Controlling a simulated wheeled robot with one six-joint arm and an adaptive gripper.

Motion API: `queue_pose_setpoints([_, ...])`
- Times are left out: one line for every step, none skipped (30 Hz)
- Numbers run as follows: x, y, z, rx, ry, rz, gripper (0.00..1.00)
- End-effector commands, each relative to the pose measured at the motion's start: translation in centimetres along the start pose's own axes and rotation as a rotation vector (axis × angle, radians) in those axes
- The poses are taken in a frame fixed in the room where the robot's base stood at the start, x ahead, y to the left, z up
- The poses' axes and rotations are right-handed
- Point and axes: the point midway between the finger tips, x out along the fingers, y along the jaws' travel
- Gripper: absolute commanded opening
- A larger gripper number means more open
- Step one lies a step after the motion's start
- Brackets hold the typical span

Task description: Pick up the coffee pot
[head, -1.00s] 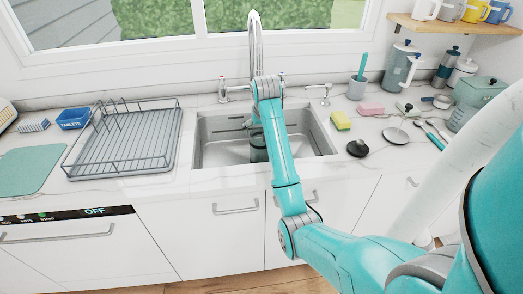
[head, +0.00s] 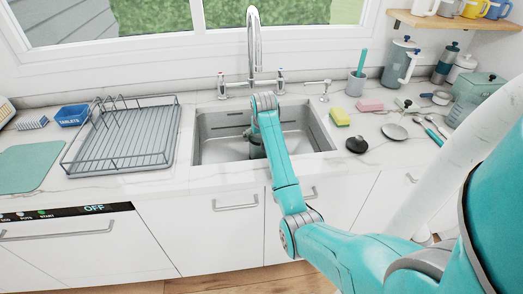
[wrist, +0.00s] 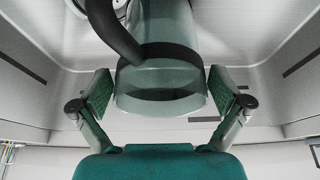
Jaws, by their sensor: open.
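The coffee pot (wrist: 160,88) stands in the sink. In the wrist view it is a grey-green, see-through, round vessel with a dark band and a curved dark handle (wrist: 112,32). My gripper (wrist: 161,93) is open, with one finger pad on each side of the pot's near end. A small gap shows at each side, so the pads do not seem to touch it. In the head view my arm reaches into the sink and hides most of what is there. Only a dark green part shows beside the arm, and I cannot tell whether it is pot or gripper.
The steel sink (head: 213,150) has walls around the pot and a tall faucet (head: 253,45) behind. A wire dish rack (head: 125,135) stands left. A yellow sponge (head: 340,117), a dark round stopper (head: 357,145) and a grey-blue jug (head: 399,65) are on the right counter.

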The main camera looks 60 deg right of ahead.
Motion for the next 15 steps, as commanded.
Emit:
queue_pose_setpoints([-0.02,0.0,0.0,0.0,0.0,0.0,1.0])
queue_pose_setpoints([-0.02,0.0,0.0,0.0,0.0,0.0,1.0])
queue_pose_setpoints([-0.02,-0.01,0.0,0.0,0.0,0.0,0.95])
queue_pose_setpoints([-0.03,-0.01,0.0,0.0,0.0,0.0,0.88])
queue_pose_setpoints([-0.03,-0.01,0.0,0.0,0.0,0.0,0.8])
queue_pose_setpoints([-0.03,-0.01,0.01,0.0,0.0,0.0,0.7])
queue_pose_setpoints([-0.03,-0.01,0.01,0.0,0.0,0.0,0.62])
queue_pose_setpoints([-0.03,-0.01,0.01,0.0,0.0,0.0,0.55])
queue_pose_setpoints([-0.03,-0.01,0.01,0.0,0.0,0.0,0.45])
queue_pose_setpoints([-0.03,-0.01,0.01,0.0,0.0,0.0,0.38])
queue_pose_setpoints([-0.04,-0.01,0.01,0.0,0.0,0.0,0.3])
queue_pose_setpoints([-0.04,-0.01,0.01,0.0,0.0,0.0,0.2])
queue_pose_setpoints([-0.16,-0.02,-0.12,0.0,0.003,0.0,0.17])
queue_pose_setpoints([-0.16,-0.02,-0.12,0.0,0.003,0.0,0.17])
queue_pose_setpoints([-0.16,-0.02,-0.12,0.0,0.003,0.0,0.17])
